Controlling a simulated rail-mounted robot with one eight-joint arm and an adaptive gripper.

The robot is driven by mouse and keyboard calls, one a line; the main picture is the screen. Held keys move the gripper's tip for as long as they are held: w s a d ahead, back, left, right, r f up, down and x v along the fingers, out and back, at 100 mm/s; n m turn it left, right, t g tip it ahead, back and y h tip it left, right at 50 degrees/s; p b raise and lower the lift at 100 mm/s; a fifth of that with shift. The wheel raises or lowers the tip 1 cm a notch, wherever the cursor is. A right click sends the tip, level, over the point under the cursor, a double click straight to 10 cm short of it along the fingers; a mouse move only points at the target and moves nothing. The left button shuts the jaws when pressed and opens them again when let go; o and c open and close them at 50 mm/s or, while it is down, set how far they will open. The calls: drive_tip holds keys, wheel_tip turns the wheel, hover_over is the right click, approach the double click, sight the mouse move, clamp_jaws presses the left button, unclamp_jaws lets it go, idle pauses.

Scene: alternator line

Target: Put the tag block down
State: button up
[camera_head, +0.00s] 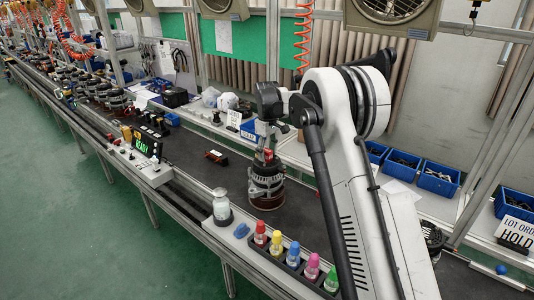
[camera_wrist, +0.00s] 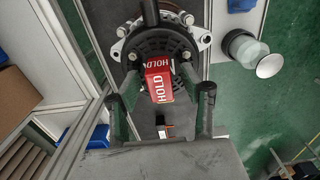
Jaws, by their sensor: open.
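The red tag block with white HOLD lettering (camera_wrist: 159,82) appears over the alternator (camera_wrist: 190,42) in the wrist view, between my fingers. My gripper (camera_wrist: 160,96) is open, with a finger on either side of the block and a visible gap at each side. In the head view my gripper (camera_head: 268,138) points down above the same alternator (camera_head: 266,186), which stands on the dark conveyor. A small red part of the block (camera_head: 268,155) shows at the top of the alternator. The block's underside is hidden, so its contact there cannot be seen clearly.
A small dark-red item (camera_head: 215,157) lies on the conveyor (camera_head: 200,140). A clear bottle (camera_head: 221,205) and a rack of coloured bottles (camera_head: 290,260) stand along the front edge. Blue bins (camera_head: 438,178) and a HOLD sign (camera_head: 515,232) are at the right.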

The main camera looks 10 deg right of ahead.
sight(267, 150)
wheel_tip(267, 150, up, 11)
drive_tip(key=s+r+m+t, duration=0.2)
drive_tip(key=s+r, duration=0.7)
drive_tip(key=s, duration=0.2)
drive_tip(key=s+r+m+t+b, duration=0.1)
drive_tip(key=s+m+t, duration=0.2)
drive_tip(key=s, duration=2.2)
drive_tip(key=s+f+m+t, duration=0.1)
drive_tip(key=s+f, duration=0.3)
drive_tip(key=s, duration=0.2)
drive_tip(key=s+f+m+t, duration=0.1)
drive_tip(key=s+f, duration=0.3)
drive_tip(key=s, duration=0.3)
drive_tip(key=shift+s+f+m, duration=0.2)
drive_tip(key=shift+f+m, duration=0.1)
wheel_tip(267, 150, down, 5)
drive_tip(key=b, duration=0.5)
